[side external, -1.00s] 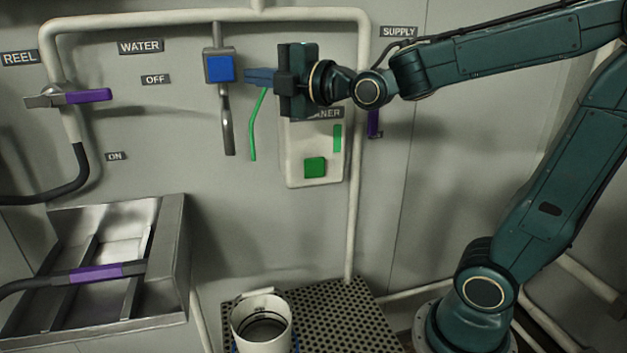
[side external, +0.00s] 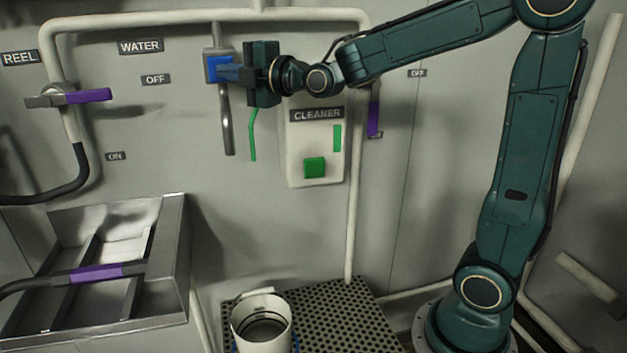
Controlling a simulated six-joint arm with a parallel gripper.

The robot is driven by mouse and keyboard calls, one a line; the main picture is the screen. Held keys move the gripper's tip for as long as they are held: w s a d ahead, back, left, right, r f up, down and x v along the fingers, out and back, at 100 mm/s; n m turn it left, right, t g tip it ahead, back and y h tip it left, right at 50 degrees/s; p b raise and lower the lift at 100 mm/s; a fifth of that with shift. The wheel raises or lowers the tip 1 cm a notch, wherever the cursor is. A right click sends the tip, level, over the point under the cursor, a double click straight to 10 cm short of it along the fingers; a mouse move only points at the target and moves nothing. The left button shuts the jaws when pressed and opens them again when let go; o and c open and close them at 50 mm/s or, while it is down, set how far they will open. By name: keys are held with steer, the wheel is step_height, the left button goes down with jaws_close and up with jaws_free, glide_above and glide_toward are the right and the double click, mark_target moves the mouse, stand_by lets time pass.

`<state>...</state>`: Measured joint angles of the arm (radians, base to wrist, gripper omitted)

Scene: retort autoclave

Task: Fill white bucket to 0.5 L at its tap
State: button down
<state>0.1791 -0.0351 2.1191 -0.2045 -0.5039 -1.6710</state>
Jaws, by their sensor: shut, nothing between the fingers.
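The white bucket (side external: 247,322) stands upright on the perforated grate, with dark marks on its inner wall. I cannot tell whether it holds water. A metal spout (side external: 228,128) hangs down from the box with the blue button (side external: 218,60), above the bucket and a little to the left. No stream shows from it. My gripper (side external: 222,72) is shut and empty. Its fingertips point left and overlap the blue button in the side view. I cannot tell whether they touch or press it.
The cleaner box (side external: 305,165) with its green button (side external: 314,168) and thin green tube (side external: 252,138) is close to my gripper. Purple valve handles (side external: 88,96) (side external: 373,119) are on the pipes. A metal sink (side external: 165,240) stands lower left. The grate (side external: 340,310) has free room right of the bucket.

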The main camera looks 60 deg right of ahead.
steer(key=shift+w+d, duration=0.1)
stand_by(0.3)
steer(key=shift+w+d, duration=0.75)
steer(key=shift+d, duration=0.05)
steer(key=shift+d+r, duration=0.15)
stand_by(3.4)
steer(key=s+a, duration=0.3)
steer(key=s, duration=1)
steer(key=shift+a, duration=0.2)
